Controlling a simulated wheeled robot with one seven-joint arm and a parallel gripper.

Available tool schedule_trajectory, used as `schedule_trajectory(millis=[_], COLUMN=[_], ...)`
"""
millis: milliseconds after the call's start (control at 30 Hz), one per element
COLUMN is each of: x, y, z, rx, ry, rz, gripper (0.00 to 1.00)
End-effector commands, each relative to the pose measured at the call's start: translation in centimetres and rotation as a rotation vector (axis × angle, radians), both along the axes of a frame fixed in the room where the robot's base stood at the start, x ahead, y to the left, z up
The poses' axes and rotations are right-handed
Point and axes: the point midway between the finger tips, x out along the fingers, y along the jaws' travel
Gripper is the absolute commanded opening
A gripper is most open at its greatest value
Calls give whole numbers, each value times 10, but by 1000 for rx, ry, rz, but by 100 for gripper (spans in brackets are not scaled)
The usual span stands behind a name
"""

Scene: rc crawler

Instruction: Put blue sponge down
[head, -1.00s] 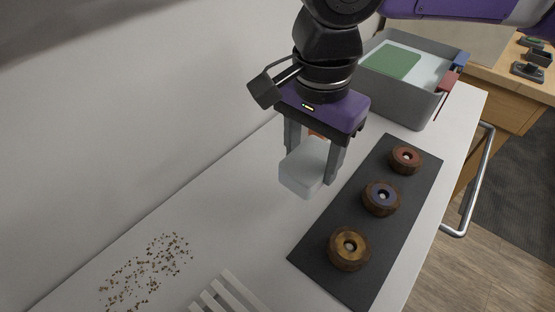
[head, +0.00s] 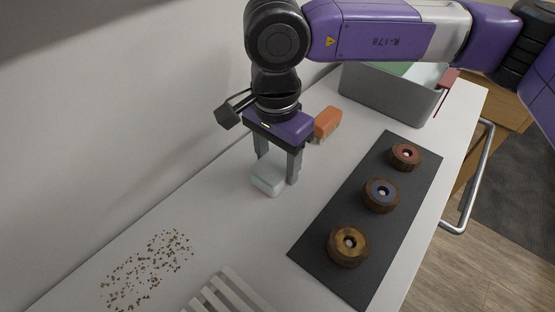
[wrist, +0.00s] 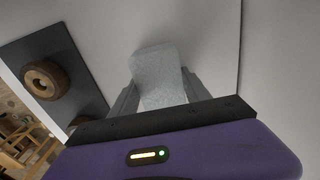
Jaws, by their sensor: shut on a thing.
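The blue sponge is a pale blue-grey block (head: 267,180), held low over the white counter between the wall and the dark mat. My gripper (head: 278,172) points down and is shut on it, one finger at each side. In the wrist view the sponge (wrist: 158,75) sticks out between the two fingers. I cannot tell whether its underside touches the counter.
An orange brush-like block (head: 327,122) stands behind my gripper. A dark mat (head: 330,235) holds three wheels at right. A grey bin (head: 385,98) stands at the back. Brown crumbs (head: 148,268) and a white slatted rack (head: 232,295) are in front.

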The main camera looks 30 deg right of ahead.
Motion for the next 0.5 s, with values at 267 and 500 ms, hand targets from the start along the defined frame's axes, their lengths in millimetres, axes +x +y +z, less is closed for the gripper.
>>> schedule_trajectory(millis=[267, 500], x=[0, 0], y=[0, 0], z=[-2, -2], rx=[-1, -1], ry=[-1, 0], rz=[0, 0], gripper=[23, 77])
